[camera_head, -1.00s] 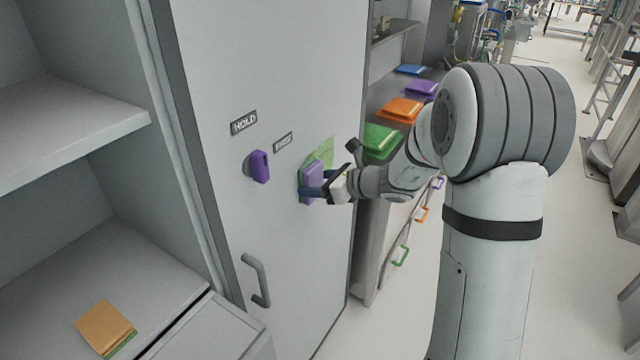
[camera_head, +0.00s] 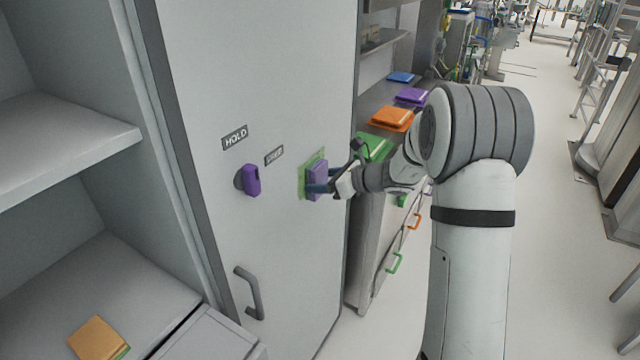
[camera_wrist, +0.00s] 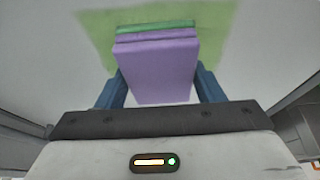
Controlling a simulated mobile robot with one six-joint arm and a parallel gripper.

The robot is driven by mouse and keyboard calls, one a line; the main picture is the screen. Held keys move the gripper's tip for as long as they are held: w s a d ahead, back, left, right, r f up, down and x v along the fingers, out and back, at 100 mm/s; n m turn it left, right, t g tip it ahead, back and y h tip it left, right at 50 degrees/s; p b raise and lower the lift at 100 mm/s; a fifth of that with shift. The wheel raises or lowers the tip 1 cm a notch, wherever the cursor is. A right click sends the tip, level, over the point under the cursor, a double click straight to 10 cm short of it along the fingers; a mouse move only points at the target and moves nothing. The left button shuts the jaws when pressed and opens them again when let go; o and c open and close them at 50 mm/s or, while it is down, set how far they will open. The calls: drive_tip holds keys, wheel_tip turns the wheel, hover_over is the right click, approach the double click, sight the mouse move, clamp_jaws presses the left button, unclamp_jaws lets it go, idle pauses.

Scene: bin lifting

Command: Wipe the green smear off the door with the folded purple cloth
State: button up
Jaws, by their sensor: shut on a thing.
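The folded purple cloth (camera_head: 316,178) is held in my gripper (camera_head: 330,182), against or very near the grey door (camera_head: 265,70). The cloth also shows in the wrist view (camera_wrist: 158,72), between the two blue fingers, with a green layer along its far edge. My gripper is shut on it. The pale green smear (camera_head: 303,180) shows on the door around the cloth; in the wrist view the smear (camera_wrist: 215,40) spreads on both sides of it. The cloth hides the middle of the smear. Whether the cloth touches the door is hard to tell.
A purple knob (camera_head: 251,180) and a grey handle (camera_head: 250,292) stick out from the door left of the cloth. An open shelf unit at left holds an orange folded cloth (camera_head: 98,339). A counter at right bears blue, purple, orange (camera_head: 391,118) and green folded cloths.

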drive_tip(key=w+d+p, duration=0.1)
drive_tip(key=w+d, duration=0.3)
drive_tip(key=w, duration=0.2)
idle(0.6)
